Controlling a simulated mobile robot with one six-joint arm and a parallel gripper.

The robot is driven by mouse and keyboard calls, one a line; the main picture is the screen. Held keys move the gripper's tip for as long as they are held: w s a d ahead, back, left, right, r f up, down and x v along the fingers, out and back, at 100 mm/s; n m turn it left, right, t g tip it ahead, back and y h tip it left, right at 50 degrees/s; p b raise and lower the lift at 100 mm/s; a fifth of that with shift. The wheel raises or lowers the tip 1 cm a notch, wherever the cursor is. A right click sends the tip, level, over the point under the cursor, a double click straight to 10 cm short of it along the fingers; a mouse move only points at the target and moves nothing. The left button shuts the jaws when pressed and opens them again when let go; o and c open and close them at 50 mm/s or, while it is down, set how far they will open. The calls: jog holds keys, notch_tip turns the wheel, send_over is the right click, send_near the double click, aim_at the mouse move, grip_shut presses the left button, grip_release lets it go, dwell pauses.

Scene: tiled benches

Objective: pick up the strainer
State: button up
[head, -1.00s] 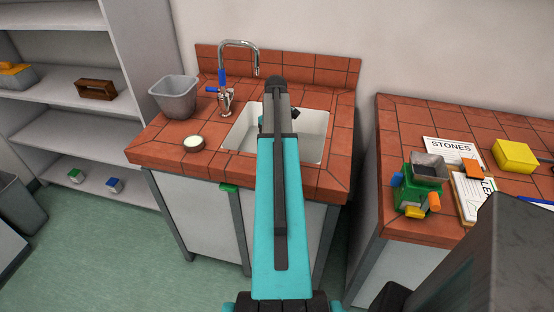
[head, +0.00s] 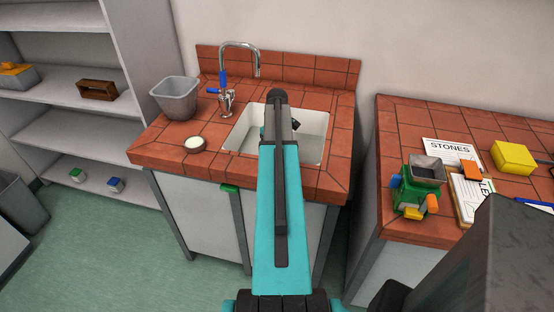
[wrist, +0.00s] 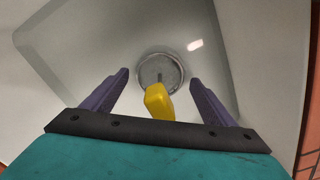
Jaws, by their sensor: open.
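The strainer (wrist: 160,72) shows in the wrist view as a round grey metal disc at the bottom of the white sink (wrist: 95,45). A thin stem rises from its middle to a yellow block-shaped grip (wrist: 158,102). My gripper (wrist: 158,78) is open, its two purple fingers standing apart to the left and right of the yellow grip in the picture. I see no finger touching it; the exact height gap is hard to tell. In the head view my arm covers much of the sink (head: 316,148), and the strainer is hidden there.
The sink sits in a red tiled bench (head: 165,152). The sink walls surround my gripper closely. A second bench at right holds several objects.

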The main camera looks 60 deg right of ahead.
jog(key=shift+f, duration=0.8)
jog(key=c, duration=1.1)
